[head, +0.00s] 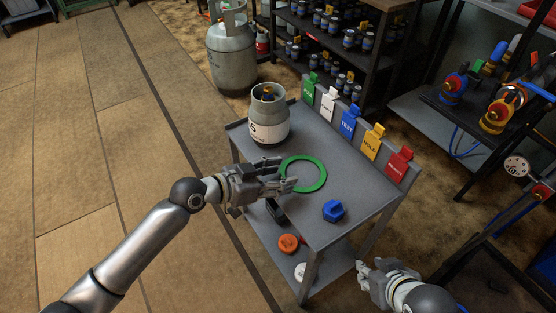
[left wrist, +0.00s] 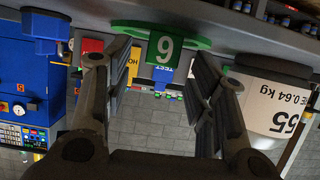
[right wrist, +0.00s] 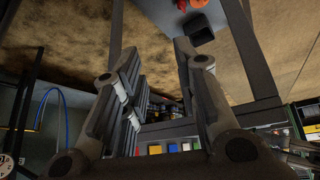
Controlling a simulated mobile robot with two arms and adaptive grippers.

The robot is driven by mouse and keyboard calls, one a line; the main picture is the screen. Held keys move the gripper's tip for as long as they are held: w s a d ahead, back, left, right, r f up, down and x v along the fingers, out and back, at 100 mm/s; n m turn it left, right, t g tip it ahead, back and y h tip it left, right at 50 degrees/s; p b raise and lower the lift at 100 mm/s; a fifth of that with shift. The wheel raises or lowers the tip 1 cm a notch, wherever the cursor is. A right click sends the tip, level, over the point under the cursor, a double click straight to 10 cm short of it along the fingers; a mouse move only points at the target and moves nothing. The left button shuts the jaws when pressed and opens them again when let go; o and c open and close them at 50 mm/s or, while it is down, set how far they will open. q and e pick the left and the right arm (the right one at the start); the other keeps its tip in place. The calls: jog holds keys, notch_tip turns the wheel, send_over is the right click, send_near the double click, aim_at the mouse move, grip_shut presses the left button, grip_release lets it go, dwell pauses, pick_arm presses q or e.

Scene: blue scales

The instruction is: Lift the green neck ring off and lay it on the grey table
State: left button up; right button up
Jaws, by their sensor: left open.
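The green neck ring (head: 322,179) lies flat on the grey table (head: 350,185), near its middle. The small gas cylinder (head: 268,130) stands upright at the table's far left corner, with no ring around its neck. My left gripper (head: 291,185) is open at the near left edge of the ring. In the left wrist view the ring (left wrist: 125,28) and its numbered green tag (left wrist: 153,47) show between the spread fingers, with no visible grip on them. My right gripper (head: 370,273) is open and empty, low beside the table's near right side.
A blue hexagonal piece (head: 334,211) sits on the table right of the ring. Coloured label cards, including a red one (head: 400,162), line the back edge. An orange disc (head: 288,243) lies on the lower shelf. A larger cylinder (head: 231,62) stands behind.

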pick_arm(q)
jog(key=shift+r+p, duration=0.95)
jog(key=shift+r, duration=0.15)
pick_arm(e)
jog(key=shift+s+d+g, duration=0.8)
jog(key=shift+s+g, duration=0.6)
jog(key=shift+s, duration=1.2)
pick_arm(q)
jog(key=shift+r+p, duration=0.95)
jog(key=shift+r, duration=0.1)
jog(key=shift+r+p, duration=1.05)
jog(key=shift+r, duration=0.1)
pick_arm(e)
jog(key=s+x, duration=0.1)
jog(key=x, duration=0.9)
jog(key=shift+s+f+g+h, duration=0.3)
jog(key=shift+f+g, duration=0.1)
jog(key=shift+f, duration=0.25)
jog(key=shift+d, duration=0.15)
